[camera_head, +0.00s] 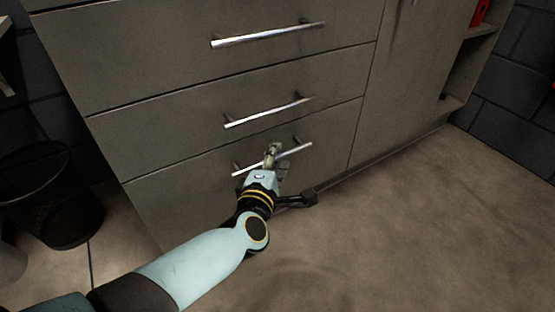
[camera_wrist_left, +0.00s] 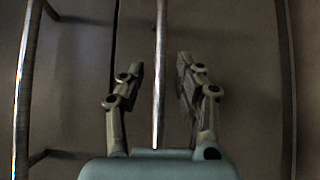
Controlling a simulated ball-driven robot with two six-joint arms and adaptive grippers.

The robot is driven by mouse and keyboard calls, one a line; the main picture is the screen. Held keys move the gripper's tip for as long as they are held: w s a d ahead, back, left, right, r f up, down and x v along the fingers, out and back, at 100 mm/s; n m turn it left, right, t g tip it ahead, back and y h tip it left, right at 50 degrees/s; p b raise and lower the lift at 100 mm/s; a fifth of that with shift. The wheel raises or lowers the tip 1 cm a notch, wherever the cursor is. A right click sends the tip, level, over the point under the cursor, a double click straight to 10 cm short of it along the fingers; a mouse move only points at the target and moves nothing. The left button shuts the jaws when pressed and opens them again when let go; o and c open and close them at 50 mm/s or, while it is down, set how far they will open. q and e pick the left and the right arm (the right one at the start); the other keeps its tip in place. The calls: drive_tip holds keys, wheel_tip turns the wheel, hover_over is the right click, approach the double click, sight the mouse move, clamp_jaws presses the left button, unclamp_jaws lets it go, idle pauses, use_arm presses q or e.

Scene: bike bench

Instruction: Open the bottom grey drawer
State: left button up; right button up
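The bottom grey drawer (camera_head: 185,195) is the lowest of the drawers in the head view, and its front looks flush with the cabinet. Its silver bar handle (camera_head: 299,149) is partly hidden behind my left gripper (camera_head: 274,154). In the left wrist view the bar (camera_wrist_left: 160,75) runs between the two fingers of the left gripper (camera_wrist_left: 159,78). The fingers are apart, with a visible gap on each side of the bar. My right gripper is not in view.
The middle drawer handle (camera_head: 268,112) and top drawer handle (camera_head: 268,35) are above; the middle one also shows in the left wrist view (camera_wrist_left: 24,90). A dark mesh bin (camera_head: 62,205) stands left of the cabinet. The floor (camera_head: 420,225) in front and right is clear.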

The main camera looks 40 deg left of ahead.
use_arm(q)
drive_tip(key=shift+w+a+f, duration=0.1)
drive_tip(key=shift+w+a, duration=0.1)
drive_tip(key=shift+w, duration=0.3)
clamp_jaws()
